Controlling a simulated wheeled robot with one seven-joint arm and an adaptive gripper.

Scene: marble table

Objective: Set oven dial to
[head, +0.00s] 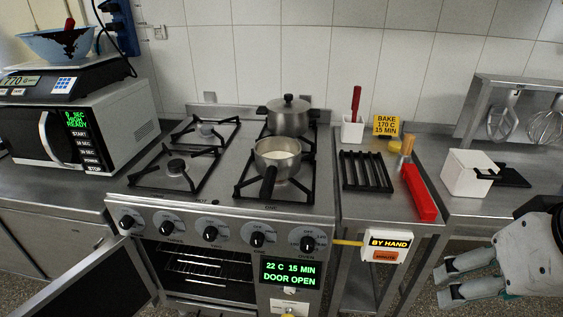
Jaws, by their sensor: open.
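The stove front carries a row of several black dials. The rightmost dial (308,243) sits by the "OVEN" lettering, above the green display (290,273), which reads "22 C 15 MIN DOOR OPEN". Its exact setting is too small to read. The oven door (85,285) hangs open at the lower left, with wire racks (200,270) inside. A yellow sign (387,125) behind the counter reads "BAKE 170 C 15 MIN". My gripper (442,285) is open and empty at the lower right, pointing left, well to the right of the dial and apart from it.
A "BY HAND" box (387,244) juts out between the dial and my gripper. A lidded pot (288,117) and a saucepan (277,160) stand on the burners. A microwave (85,125) stands left.

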